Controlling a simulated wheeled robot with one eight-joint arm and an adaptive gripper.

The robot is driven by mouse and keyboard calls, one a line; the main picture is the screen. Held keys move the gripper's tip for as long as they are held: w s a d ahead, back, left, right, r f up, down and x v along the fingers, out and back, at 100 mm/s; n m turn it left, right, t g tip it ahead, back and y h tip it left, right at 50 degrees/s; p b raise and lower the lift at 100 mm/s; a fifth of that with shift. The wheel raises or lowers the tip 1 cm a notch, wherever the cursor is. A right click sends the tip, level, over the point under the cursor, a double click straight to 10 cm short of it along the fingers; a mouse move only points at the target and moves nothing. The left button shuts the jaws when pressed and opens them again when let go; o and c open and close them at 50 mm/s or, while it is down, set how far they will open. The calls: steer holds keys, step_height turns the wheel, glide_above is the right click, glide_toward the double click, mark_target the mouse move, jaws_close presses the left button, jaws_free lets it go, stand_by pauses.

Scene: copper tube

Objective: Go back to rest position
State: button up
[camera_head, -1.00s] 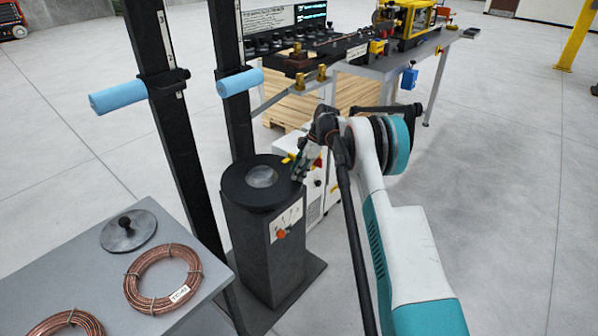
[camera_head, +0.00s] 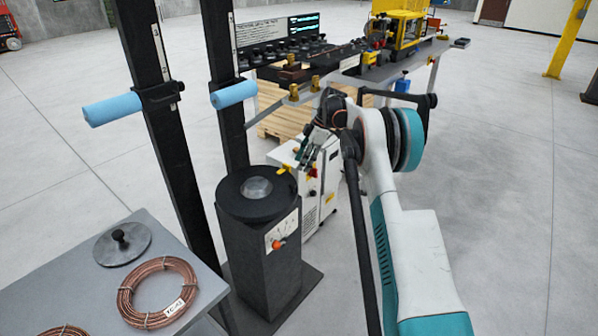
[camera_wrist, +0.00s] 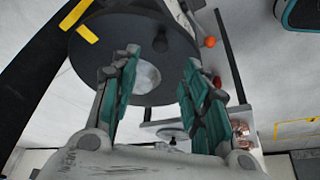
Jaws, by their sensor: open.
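My gripper (camera_head: 306,148) is at the end of my arm, to the upper right of the black pedestal (camera_head: 268,262) with its round dark top. In the wrist view my gripper (camera_wrist: 160,75) is open and empty, its two green-padded fingers apart. The round black top (camera_wrist: 115,75) with a pale centre disc lies beyond the fingers there. Two copper tube coils lie on the grey table at lower left: one whole coil (camera_head: 158,292) with a white tag, and one (camera_head: 62,331) cut off by the picture's bottom edge.
A grey disc with a knob (camera_head: 122,244) lies on the grey table (camera_head: 40,275). Two black posts with blue handles (camera_head: 128,107) stand behind it. A white cabinet (camera_head: 318,190) stands near my gripper. A workbench with a yellow machine (camera_head: 398,32) is behind. Open floor lies at right.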

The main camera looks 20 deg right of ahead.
steer(key=shift+v, duration=0.9)
